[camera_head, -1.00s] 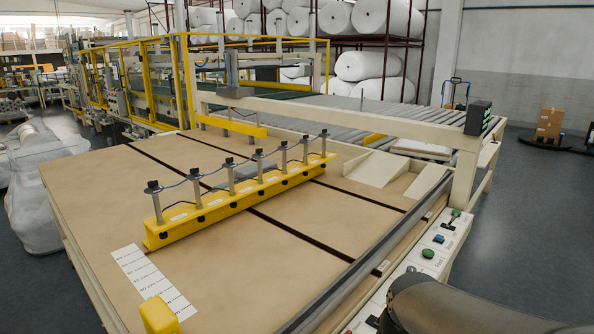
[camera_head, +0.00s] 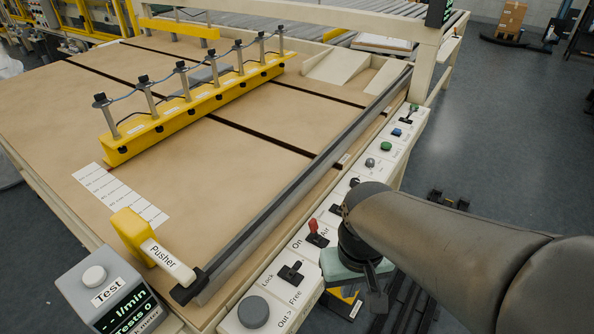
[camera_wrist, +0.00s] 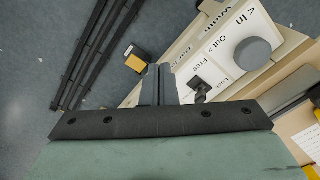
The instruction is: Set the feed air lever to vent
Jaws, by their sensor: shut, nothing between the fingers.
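A small red-handled lever (camera_head: 317,230) stands on the white control strip (camera_head: 272,285) at the table's front edge, beside lettering that partly reads "On" and "Air". I cannot read its whole label or tell its setting for certain. A dark lever (camera_head: 291,272) marked "Lock" and "Free" stands nearer; it also shows in the wrist view (camera_wrist: 201,88). My gripper (camera_head: 376,300) hangs just right of the strip, apart from the red lever. In the wrist view its fingers (camera_wrist: 159,82) are shut and empty, left of the Lock/Free lever. The red lever is not seen there.
A grey knob (camera_head: 253,312) and several buttons and levers line the strip. A yellow pusher (camera_head: 133,232) and grey test meter (camera_head: 105,290) stand at the near left. A metal rail (camera_head: 300,195) runs beside the strip. Open floor (camera_head: 480,130) lies to the right.

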